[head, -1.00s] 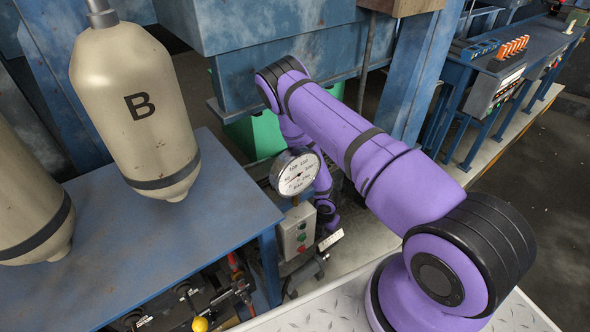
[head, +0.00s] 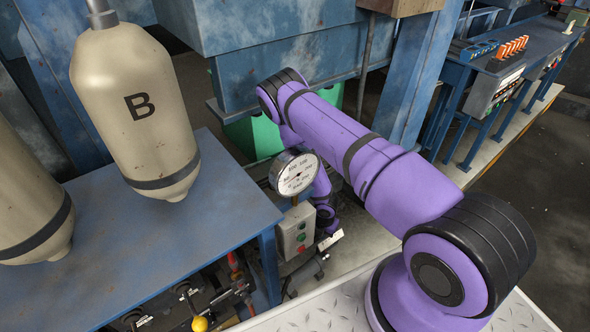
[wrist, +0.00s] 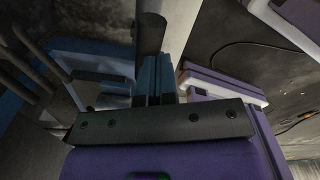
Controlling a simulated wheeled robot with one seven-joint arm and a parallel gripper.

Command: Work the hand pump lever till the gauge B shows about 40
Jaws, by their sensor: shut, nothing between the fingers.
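A round white dial gauge (head: 295,174) stands on a short stem in the middle of the head view, right of the tank marked B (head: 140,108). Its numerals and needle are too small to read surely, and I cannot make out a B on it. My gripper shows in the wrist view with its two blue fingers (wrist: 157,78) together and nothing between them. A dark round bar (wrist: 151,34) is just beyond the fingertips; it may be the pump lever, and I cannot tell whether they touch. In the head view my forearm and the gauge hide most of the gripper area.
A blue machine frame (head: 270,100) stands behind my arm. Open floor lies at right.

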